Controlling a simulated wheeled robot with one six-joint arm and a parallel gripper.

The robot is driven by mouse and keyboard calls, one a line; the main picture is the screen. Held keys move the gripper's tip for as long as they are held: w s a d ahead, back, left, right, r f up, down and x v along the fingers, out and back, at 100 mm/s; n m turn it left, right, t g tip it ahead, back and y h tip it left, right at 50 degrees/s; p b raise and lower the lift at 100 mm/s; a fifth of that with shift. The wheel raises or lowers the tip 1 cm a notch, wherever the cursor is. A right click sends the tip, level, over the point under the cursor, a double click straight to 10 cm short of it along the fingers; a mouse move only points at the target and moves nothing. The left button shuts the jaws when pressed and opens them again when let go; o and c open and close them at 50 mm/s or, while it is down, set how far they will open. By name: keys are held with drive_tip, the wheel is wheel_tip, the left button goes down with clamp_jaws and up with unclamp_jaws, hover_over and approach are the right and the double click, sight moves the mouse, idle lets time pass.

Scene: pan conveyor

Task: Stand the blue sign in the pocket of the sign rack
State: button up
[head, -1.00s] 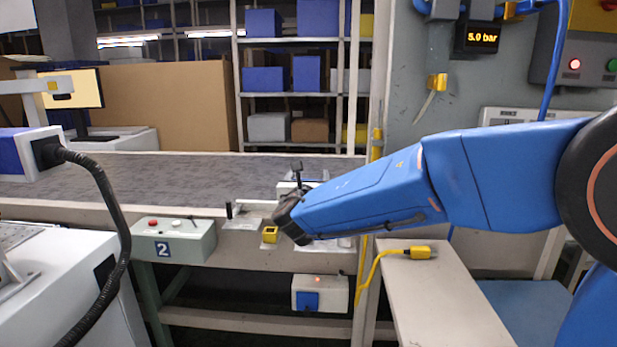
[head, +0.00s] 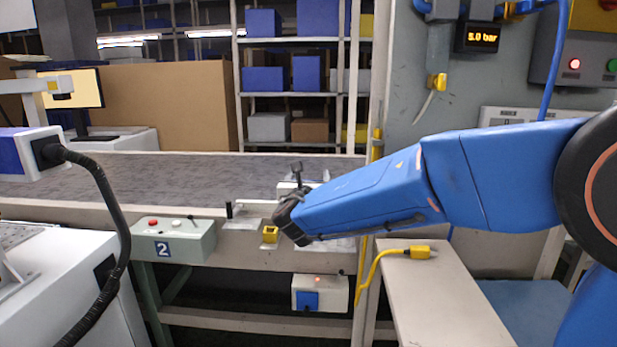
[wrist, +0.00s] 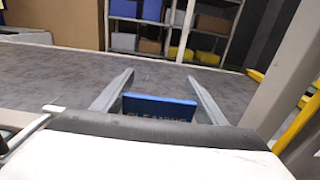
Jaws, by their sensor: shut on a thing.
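The blue sign (wrist: 158,108) shows in the wrist view between the two grey fingers of my gripper (wrist: 160,90). Its face carries dark lettering, partly cut off at the lower edge, and my gripper is shut on it. In the head view the dark end of my arm is over the front edge of the conveyor, and the sign cannot be made out there. I cannot make out the sign rack or its pocket for certain in either view.
The grey conveyor belt (head: 150,178) runs behind my gripper. A small yellow block (head: 270,234) and a black post (head: 229,210) are at its front edge. A control box marked 2 (head: 175,240) is to the left. A pale bench (head: 440,300) stands at the right.

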drive_tip(key=shift+f, duration=2.15)
drive_tip(key=o, duration=1.5)
